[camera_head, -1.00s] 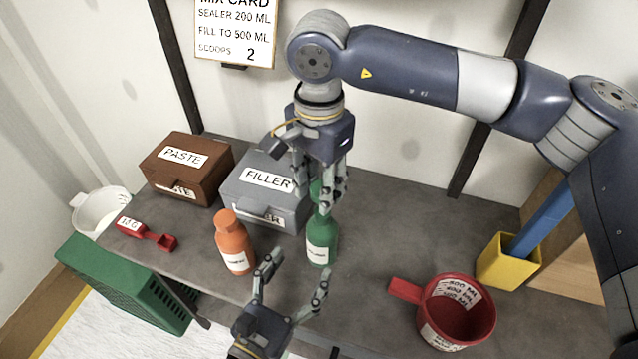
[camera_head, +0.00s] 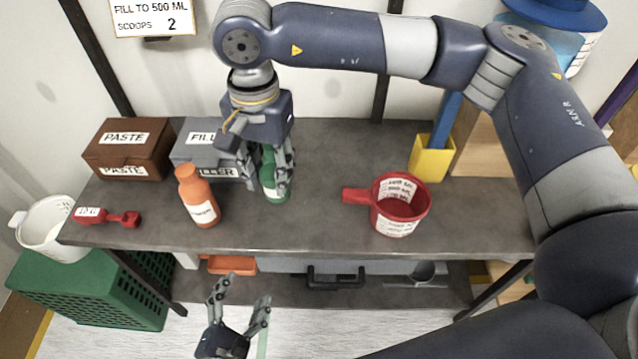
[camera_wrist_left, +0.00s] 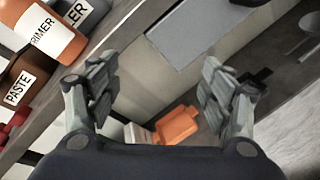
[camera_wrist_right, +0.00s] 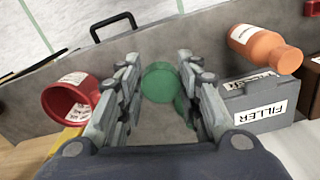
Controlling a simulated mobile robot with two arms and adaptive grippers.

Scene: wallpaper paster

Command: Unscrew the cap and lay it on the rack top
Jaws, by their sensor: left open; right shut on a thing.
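The green bottle (camera_head: 277,193) stands upright on the grey rack top (camera_head: 330,215), near its middle. My right gripper (camera_head: 266,178) comes down on it from above and is shut around its upper part. In the right wrist view the round green bottle (camera_wrist_right: 160,84) shows between the fingers. The fingers hide the cap, and I cannot tell whether it is loose. My left gripper (camera_head: 243,290) is open and empty, in front of the rack and below the edge of its top. The left wrist view shows nothing between its fingers.
An orange primer bottle (camera_head: 199,198) stands left of the green one, with the grey filler box (camera_head: 198,148) behind. The red measuring jug (camera_head: 392,205) is to the right. A red scoop (camera_head: 110,216) lies at the left end. Bare rack top lies between green bottle and jug.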

